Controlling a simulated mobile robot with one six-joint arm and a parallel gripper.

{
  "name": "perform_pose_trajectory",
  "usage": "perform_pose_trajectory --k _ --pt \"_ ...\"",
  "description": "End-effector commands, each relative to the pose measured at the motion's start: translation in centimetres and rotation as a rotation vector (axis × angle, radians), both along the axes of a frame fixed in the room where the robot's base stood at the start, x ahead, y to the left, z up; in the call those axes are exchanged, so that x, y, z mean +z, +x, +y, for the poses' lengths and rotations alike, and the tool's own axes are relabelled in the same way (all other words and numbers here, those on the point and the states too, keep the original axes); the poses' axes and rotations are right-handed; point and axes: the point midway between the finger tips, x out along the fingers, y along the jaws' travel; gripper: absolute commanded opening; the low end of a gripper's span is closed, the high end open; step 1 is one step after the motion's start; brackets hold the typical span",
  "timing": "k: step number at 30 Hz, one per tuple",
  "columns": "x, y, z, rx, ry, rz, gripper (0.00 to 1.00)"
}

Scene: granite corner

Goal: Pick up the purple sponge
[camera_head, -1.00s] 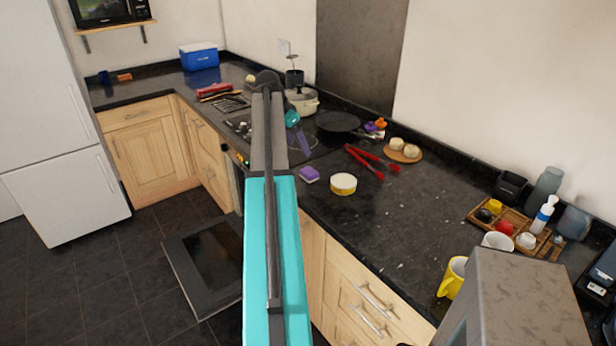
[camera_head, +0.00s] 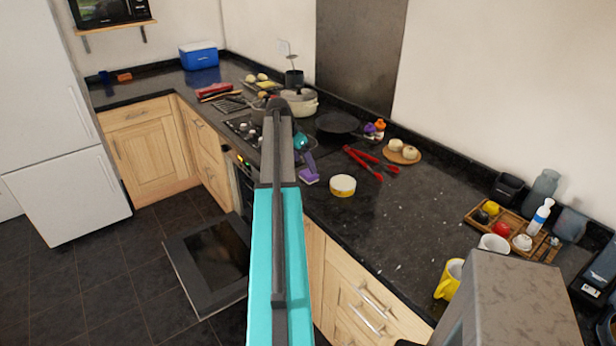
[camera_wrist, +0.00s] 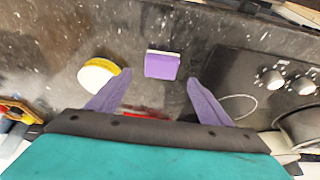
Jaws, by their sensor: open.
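The purple sponge (camera_wrist: 161,66), a small block with a pale strip along one edge, lies on the dark countertop. In the wrist view it is beyond my fingertips and roughly centred between them. In the head view the sponge (camera_head: 309,177) shows just right of my arm, close below a purple finger. My gripper (camera_wrist: 160,82) is open, with its two purple fingers spread and nothing between them. In the head view my gripper (camera_head: 308,158) is partly hidden by my arm.
A yellow and white round tub (camera_head: 343,186) stands right of the sponge. Red tongs (camera_head: 366,161) and a black pan (camera_head: 337,122) lie behind. The hob knobs (camera_wrist: 288,82) are to the right in the wrist view. The oven door (camera_head: 212,262) hangs open below.

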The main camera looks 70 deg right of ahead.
Motion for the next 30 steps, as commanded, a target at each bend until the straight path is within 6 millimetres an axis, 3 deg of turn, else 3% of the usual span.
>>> perform_pose_trajectory --k 17,30 --pt "-0.6 -0.1 -0.3 0.0 0.0 0.001 0.73" --pt "-4.0 -0.6 -1.6 -0.001 0.002 0.001 0.73"
